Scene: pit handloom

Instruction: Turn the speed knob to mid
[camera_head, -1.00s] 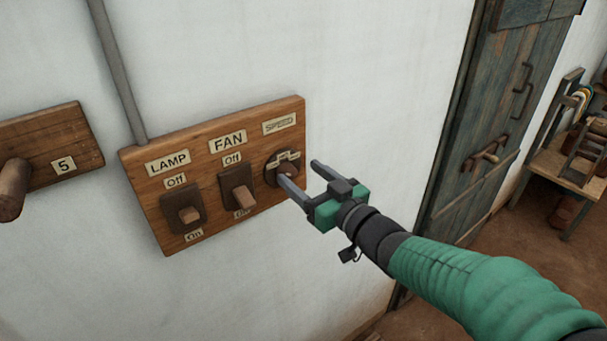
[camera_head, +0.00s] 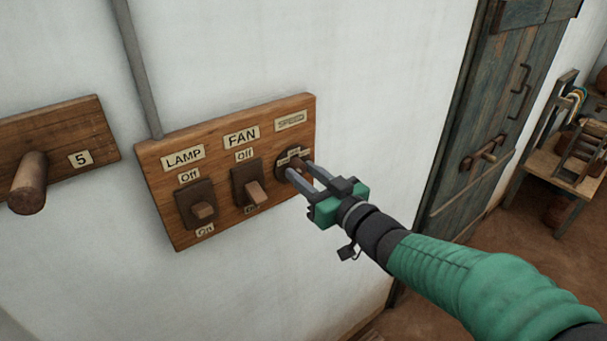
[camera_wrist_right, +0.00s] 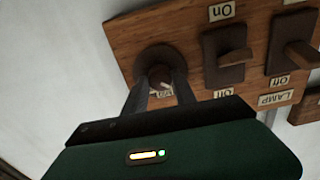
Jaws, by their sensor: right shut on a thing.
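The speed knob (camera_head: 288,169) is a dark round dial under the SPEED label (camera_head: 291,121), at the right end of a wooden switch board (camera_head: 225,215) on the wall. My right gripper (camera_head: 298,170) has its two grey fingers at the knob, shut on it. In the right wrist view the knob (camera_wrist_right: 156,62) shows between the fingers (camera_wrist_right: 160,90), which hide part of it and its small label. The pointer setting is too small and covered to read. My left gripper is not in view.
The fan switch (camera_head: 249,187) and lamp switch (camera_head: 197,206) sit left of the knob on the same board. A wooden peg (camera_head: 28,180) on a board marked 5 is farther left. The wall right of the board is clear up to a door (camera_head: 487,125).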

